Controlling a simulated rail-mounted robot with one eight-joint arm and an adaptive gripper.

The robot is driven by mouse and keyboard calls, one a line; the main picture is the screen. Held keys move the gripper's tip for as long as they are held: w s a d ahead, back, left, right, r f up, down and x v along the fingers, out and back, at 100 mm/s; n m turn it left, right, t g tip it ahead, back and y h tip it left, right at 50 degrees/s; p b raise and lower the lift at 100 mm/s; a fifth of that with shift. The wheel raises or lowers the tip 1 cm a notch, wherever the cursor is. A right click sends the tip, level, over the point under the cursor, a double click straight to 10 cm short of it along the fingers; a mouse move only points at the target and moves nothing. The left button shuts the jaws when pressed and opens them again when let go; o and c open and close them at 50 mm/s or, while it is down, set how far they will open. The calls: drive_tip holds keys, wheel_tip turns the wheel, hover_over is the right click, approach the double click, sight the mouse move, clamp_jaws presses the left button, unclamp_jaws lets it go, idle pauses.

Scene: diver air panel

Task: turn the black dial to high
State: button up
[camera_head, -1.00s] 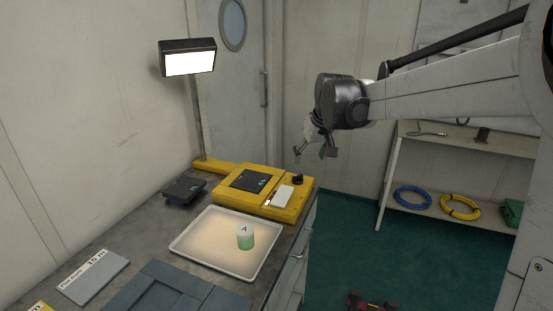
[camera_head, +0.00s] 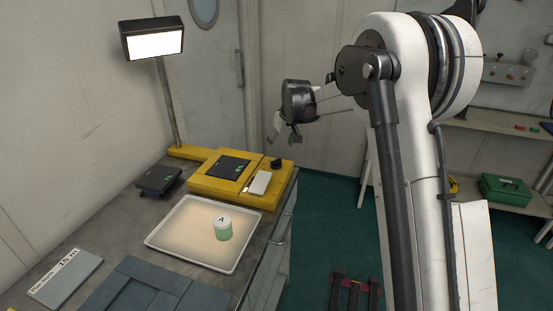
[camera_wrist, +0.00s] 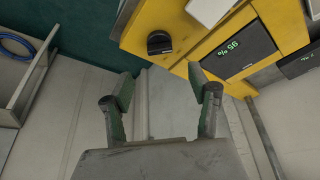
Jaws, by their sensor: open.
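The black dial (camera_head: 276,163) sits on the back right part of the yellow panel (camera_head: 205,189). In the wrist view the dial (camera_wrist: 159,43) is a round black knob with a pale mark, on the yellow panel face, ahead of and above the fingertips in the picture. My gripper (camera_head: 286,138) is above and slightly right of the dial in the head view, apart from it. In the wrist view my gripper (camera_wrist: 163,92) is open and empty, with green-padded fingers. A dark display (camera_wrist: 238,50) with green digits is beside the dial on the panel.
A white tray (camera_head: 161,239) holds a green-and-white jar (camera_head: 223,229) marked A. A lamp (camera_head: 153,40) stands on a post at the back left. A small black device (camera_head: 158,180) lies left of the panel. The wall is behind the panel.

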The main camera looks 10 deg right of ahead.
sight(276, 160)
drive_tip(key=x, duration=0.9)
drive_tip(key=shift+w+f+p, duration=0.1)
drive_tip(key=shift+f+p, duration=0.15)
drive_tip(key=shift+p, duration=0.05)
drive_tip(key=shift+c, duration=0.3)
drive_tip(key=c, duration=1.1)
